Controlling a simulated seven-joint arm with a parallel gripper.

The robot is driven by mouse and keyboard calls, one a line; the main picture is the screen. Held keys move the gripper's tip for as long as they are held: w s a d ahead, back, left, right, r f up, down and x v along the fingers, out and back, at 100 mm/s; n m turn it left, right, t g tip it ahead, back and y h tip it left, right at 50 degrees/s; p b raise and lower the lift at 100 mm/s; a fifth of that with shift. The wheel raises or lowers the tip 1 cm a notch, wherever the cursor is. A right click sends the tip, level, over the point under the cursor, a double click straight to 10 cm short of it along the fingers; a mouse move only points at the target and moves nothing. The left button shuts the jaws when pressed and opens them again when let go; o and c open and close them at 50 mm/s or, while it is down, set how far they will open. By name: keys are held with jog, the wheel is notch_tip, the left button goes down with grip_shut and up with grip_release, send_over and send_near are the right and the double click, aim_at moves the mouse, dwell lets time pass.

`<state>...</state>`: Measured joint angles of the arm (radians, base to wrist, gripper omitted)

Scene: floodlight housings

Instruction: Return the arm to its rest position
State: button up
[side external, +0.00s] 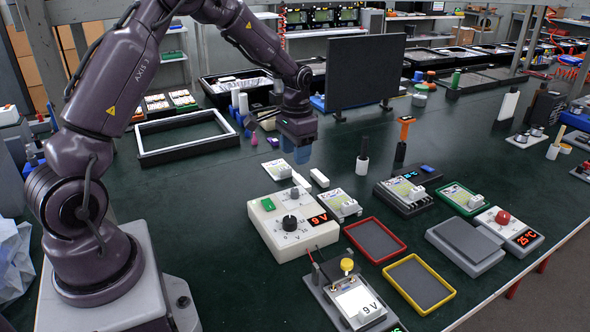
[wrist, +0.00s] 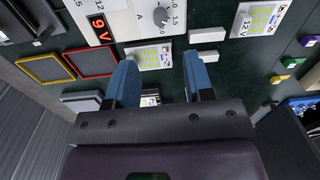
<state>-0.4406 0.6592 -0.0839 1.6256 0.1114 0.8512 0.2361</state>
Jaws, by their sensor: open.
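My gripper (side external: 301,155) hangs over the green table, left of the black upright panel, with its blue fingers pointing down. In the wrist view my gripper (wrist: 160,72) has its two blue fingers spread apart with nothing held between them. Below it in the side view lie a white-and-green labelled housing (side external: 277,169) and small white blocks (side external: 319,178). Another labelled housing (side external: 340,204) lies beside the white power unit (side external: 293,225), whose display reads 9 V. A further labelled housing (side external: 356,300) sits on a grey fixture with a yellow knob in front.
A red-rimmed tray (side external: 403,249) and a yellow-rimmed tray (side external: 450,296) lie empty at front. A grey pad (side external: 465,241) and a 25 °C unit (side external: 524,239) stand right. A black panel (side external: 343,95) stands upright behind. A white-rimmed frame (side external: 143,154) lies at left. Table at left front is clear.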

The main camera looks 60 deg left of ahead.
notch_tip(320, 180, up, 2)
jog(key=shift+r, duration=0.15)
dwell(0.3)
jog(key=s+d+r+t, duration=0.2)
jog(key=s+d+r, duration=0.6)
jog(key=s, duration=0.3)
jog(key=s+d+r+t, duration=0.3)
jog(key=s+d+r, duration=0.5)
jog(key=s, duration=0.3)
jog(key=shift+d+r+m+t, duration=0.2)
jog(key=shift+d+m+t, duration=0.15)
jog(key=shift+d, duration=0.25)
jog(key=shift+s, duration=0.1)
dwell(2.1)
